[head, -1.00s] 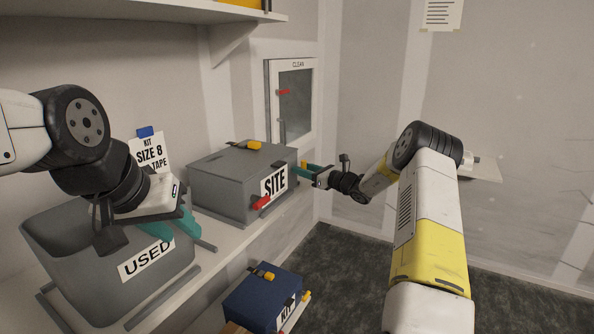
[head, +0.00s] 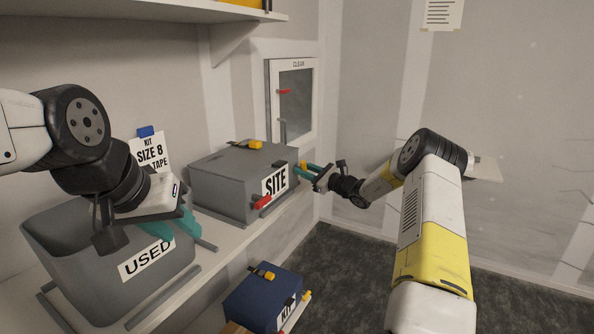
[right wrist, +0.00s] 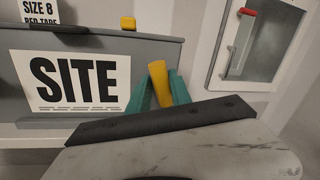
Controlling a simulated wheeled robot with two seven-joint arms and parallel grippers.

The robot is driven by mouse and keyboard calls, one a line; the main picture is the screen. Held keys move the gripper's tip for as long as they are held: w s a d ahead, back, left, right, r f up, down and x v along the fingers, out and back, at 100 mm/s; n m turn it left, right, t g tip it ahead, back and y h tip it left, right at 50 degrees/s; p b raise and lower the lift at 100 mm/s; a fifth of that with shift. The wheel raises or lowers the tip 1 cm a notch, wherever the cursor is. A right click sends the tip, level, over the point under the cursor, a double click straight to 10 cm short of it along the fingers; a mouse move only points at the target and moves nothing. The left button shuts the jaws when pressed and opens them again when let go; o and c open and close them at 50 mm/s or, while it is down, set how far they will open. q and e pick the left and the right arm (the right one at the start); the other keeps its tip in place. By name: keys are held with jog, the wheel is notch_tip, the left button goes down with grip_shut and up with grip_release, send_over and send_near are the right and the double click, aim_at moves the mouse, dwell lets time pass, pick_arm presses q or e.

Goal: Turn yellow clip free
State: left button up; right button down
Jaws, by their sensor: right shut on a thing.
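The grey SITE box (head: 225,190) stands on the shelf and also shows in the right wrist view (right wrist: 150,50). My right gripper (head: 309,168) is at the right end of its front. In the right wrist view its teal fingers (right wrist: 158,92) are shut on a yellow clip (right wrist: 158,82), which leans to one side. That clip also shows in the head view (head: 303,165). A second yellow clip (head: 256,145) is on the lid, and a red clip (head: 262,202) is at the left front. My left gripper (head: 174,228) is open and empty, at the USED bin.
The grey USED bin (head: 45,235) stands at the left front of the shelf. A blue box (head: 250,300) with yellow clips sits lower down. A SIZE 8 card (head: 150,152) stands behind. A CLEAN cabinet (head: 268,100) with a red handle is on the wall beyond.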

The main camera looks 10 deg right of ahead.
jog(key=n+y, duration=0.1)
jog(key=n, duration=0.3)
jog(key=shift+d, duration=0.1)
jog(key=n+y, duration=0.1)
jog(key=n, duration=0.3)
jog(key=shift+s, duration=0.1)
jog(key=n, duration=0.2)
jog(key=n+g+y, duration=0.1)
jog(key=n, duration=0.5)
jog(key=shift+a+f+g+y, duration=0.15)
jog(key=shift+a+g+y, duration=0.1)
jog(key=shift+g+y, duration=0.15)
jog(key=shift+s, duration=0.1)
jog(key=c, duration=1.3)
grip_release()
jog(key=shift+f, duration=0.1)
